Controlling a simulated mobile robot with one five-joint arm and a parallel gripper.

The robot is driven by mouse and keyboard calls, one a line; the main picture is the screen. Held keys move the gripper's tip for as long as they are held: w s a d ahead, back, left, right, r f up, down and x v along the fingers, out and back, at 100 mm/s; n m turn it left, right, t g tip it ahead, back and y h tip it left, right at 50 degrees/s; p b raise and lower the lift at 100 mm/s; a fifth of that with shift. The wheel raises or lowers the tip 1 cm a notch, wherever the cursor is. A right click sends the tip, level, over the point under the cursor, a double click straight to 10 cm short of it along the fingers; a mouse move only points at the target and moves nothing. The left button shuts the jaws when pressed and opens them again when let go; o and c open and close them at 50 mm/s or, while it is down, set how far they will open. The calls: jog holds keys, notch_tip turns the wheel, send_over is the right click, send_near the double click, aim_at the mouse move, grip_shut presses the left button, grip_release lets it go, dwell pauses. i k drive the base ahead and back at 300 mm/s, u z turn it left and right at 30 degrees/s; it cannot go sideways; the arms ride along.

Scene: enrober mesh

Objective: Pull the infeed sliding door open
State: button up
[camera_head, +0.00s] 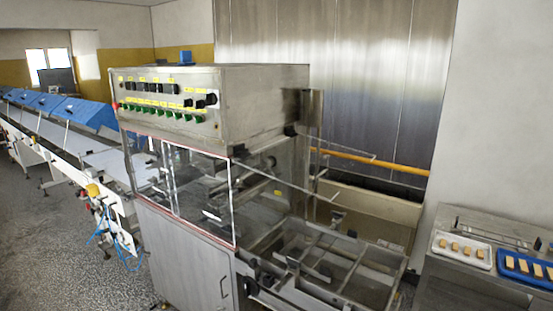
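The enrober machine (210,90) stands in the middle of the view, a steel box with a control panel of knobs and green buttons on its upper front. Below the panel are clear framed panels, a narrow left one (148,165) and a wider right one (204,192) with a reddish edge along its top and side. They meet at a pale upright, and both look shut. I cannot tell which one is the infeed sliding door, and no handle shows clearly on either. My gripper is not in view.
A conveyor line with blue covers (85,110) runs off to the left. An open metal frame (330,262) juts out at the machine's lower right. A steel table at the right holds a white tray (463,262) and a blue tray (510,276). Speckled floor (60,250) lies clear at lower left.

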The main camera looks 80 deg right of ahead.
aim_at(224, 215)
jog(key=z, duration=2.9)
